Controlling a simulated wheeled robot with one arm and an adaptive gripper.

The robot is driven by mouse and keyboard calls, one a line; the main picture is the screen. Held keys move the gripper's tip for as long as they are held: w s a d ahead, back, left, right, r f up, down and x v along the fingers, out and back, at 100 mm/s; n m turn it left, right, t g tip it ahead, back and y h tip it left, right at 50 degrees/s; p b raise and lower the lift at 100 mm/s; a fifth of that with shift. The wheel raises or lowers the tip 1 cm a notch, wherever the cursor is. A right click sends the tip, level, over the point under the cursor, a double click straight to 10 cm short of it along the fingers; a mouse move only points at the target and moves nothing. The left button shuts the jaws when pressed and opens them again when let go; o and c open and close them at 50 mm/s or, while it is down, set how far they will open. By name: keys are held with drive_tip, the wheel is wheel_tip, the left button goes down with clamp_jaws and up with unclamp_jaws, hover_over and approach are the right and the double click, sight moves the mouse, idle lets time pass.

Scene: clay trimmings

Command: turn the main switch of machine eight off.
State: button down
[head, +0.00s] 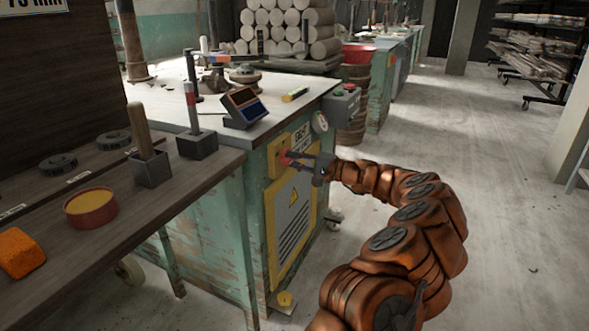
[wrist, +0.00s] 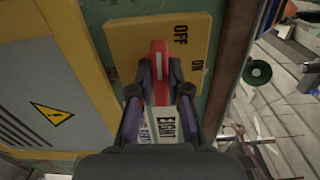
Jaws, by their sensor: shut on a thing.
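The main switch is a red handle with a white stripe (wrist: 158,63) on a yellow plate (wrist: 125,42) marked OFF and ON. In the wrist view the handle runs up the picture, its upper end beside OFF; ON is lower right. My gripper (wrist: 160,80) is shut on the handle, one dark finger on each side, hiding its lower part. In the head view the plate (head: 276,166) is on the end of a worn green cabinet, and my gripper (head: 299,160) reaches it from the right. A white EIGHT label (wrist: 164,127) identifies the machine.
A yellow panel with a warning triangle (head: 293,215) is below the switch. A gauge (head: 320,122) and a grey button box (head: 345,104) are near the cabinet's corner. A workbench (head: 130,215) with blocks and a tin stands at left. Open floor (head: 500,190) lies right.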

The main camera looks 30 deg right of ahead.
drive_tip(key=shift+n+b, duration=0.3)
idle(0.4)
drive_tip(key=c, duration=1.1)
unclamp_jaws()
drive_tip(key=v, duration=1.2)
drive_tip(key=shift+f, duration=0.1)
